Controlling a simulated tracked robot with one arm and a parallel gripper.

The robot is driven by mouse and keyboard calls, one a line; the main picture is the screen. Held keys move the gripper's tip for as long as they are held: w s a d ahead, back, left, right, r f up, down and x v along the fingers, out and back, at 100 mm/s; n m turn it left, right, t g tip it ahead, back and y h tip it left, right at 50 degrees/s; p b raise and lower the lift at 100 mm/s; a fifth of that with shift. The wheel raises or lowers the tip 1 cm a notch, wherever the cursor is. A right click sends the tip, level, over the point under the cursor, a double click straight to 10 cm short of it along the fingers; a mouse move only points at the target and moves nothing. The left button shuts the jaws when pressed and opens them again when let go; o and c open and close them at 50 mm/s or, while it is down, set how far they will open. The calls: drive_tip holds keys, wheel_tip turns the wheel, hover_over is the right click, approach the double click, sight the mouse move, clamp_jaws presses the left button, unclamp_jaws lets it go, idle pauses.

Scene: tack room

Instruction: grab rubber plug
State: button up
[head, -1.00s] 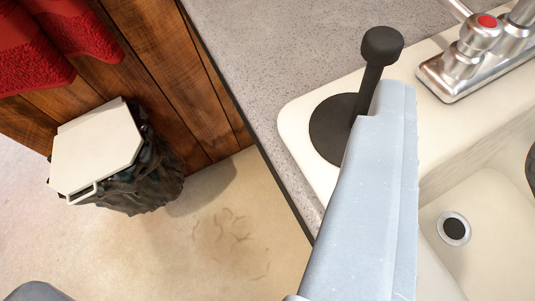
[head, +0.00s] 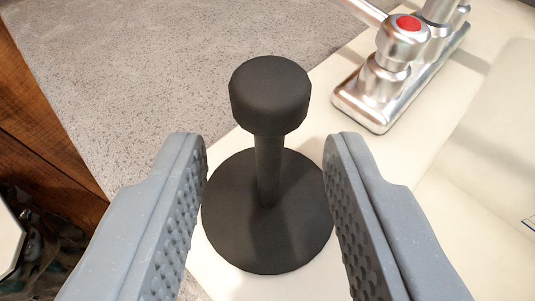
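The black rubber plug (head: 267,225) stands upright on the cream rim of the sink (head: 240,145). It has a wide round base, a thin stem and a thick knob on top. My gripper (head: 265,145) is open, with one grey ridged finger on each side of the plug. The stem and knob are between the fingertips, and a gap shows between the stem and each finger. Nothing of the plug's upper part is hidden.
A chrome tap (head: 385,80) with a red-capped handle stands behind and right of the plug. A speckled grey counter (head: 150,70) lies to the left. Brown wood (head: 40,150) and part of a bin (head: 35,240) show at the left edge.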

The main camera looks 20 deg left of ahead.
sight(269, 142)
drive_tip(key=shift+x, duration=2.9)
drive_tip(key=shift+r, duration=0.15)
clamp_jaws()
